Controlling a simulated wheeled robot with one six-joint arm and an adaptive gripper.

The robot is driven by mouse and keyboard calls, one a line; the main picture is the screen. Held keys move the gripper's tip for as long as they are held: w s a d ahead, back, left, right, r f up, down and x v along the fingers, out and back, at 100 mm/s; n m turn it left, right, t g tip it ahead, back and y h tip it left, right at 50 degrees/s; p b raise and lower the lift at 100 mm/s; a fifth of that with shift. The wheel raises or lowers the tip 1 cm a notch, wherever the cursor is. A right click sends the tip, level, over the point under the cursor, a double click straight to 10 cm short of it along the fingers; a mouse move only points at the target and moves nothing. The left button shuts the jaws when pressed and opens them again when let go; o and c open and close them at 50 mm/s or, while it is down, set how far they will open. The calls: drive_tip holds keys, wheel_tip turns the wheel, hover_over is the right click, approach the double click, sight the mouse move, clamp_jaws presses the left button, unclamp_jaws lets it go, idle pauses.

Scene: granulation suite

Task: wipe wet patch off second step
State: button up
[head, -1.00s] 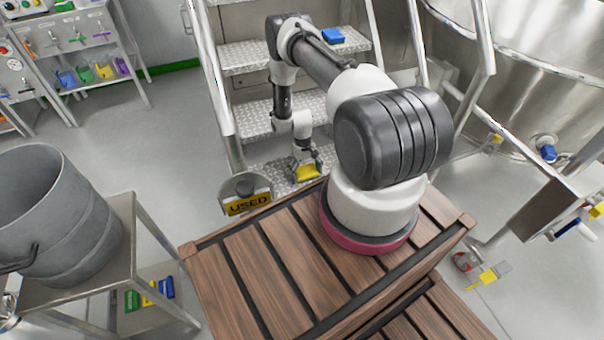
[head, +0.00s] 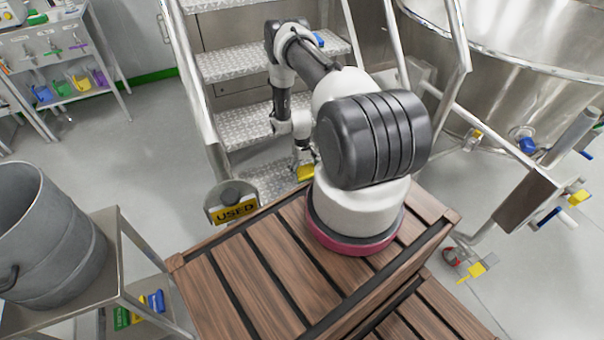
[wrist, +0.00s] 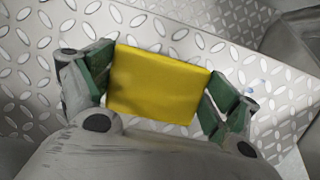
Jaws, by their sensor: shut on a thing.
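My gripper (wrist: 158,92) is shut on a yellow pad (wrist: 160,82), with a green-lined finger at each side of it. In the head view the pad (head: 305,172) shows low over the lowest metal step (head: 262,180), partly hidden by my arm. The wrist view shows tread plate (wrist: 125,22) under and around the pad; I cannot tell if they touch. The second step (head: 240,126) is behind and above, partly covered by my arm. I cannot make out a clear wet patch.
A grey bin labelled USED (head: 234,210) stands left of the stair foot. Metal handrails (head: 205,105) flank the stairs. A blue item (head: 319,39) lies on a higher step. A grey bucket (head: 45,250) stands on a stand at left. A steel vessel (head: 510,70) is at right.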

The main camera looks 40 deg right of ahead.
sight(272, 189)
drive_tip(key=shift+w+a, duration=0.55)
drive_tip(key=shift+a, duration=2.05)
drive_tip(key=shift+w+a, duration=0.5)
drive_tip(key=shift+a, duration=2.15)
drive_tip(key=shift+w+a, duration=0.55)
drive_tip(key=shift+a, duration=2.05)
drive_tip(key=shift+w, duration=0.1)
drive_tip(key=shift+d, duration=0.35)
drive_tip(key=shift+s+d, duration=0.55)
drive_tip(key=shift+d, duration=1.95)
drive_tip(key=shift+s+d, duration=0.5)
drive_tip(key=shift+d, duration=2.05)
drive_tip(key=shift+s+d, duration=0.55)
drive_tip(key=shift+d, duration=1.95)
drive_tip(key=shift+a, duration=0.1)
drive_tip(key=shift+w+a+r, duration=0.1)
drive_tip(key=shift+w+a, duration=0.05)
drive_tip(key=shift+a, duration=0.55)
drive_tip(key=shift+w+a, duration=0.15)
drive_tip(key=shift+a, duration=0.5)
drive_tip(key=shift+w+a+f, duration=0.1)
drive_tip(key=shift+w+a, duration=0.35)
drive_tip(key=shift+a, duration=1.7)
drive_tip(key=shift+w+a+f, duration=0.1)
drive_tip(key=shift+w+a, duration=0.3)
drive_tip(key=shift+a, duration=1.7)
drive_tip(key=shift+w+a, duration=0.45)
drive_tip(key=shift+a, duration=1.7)
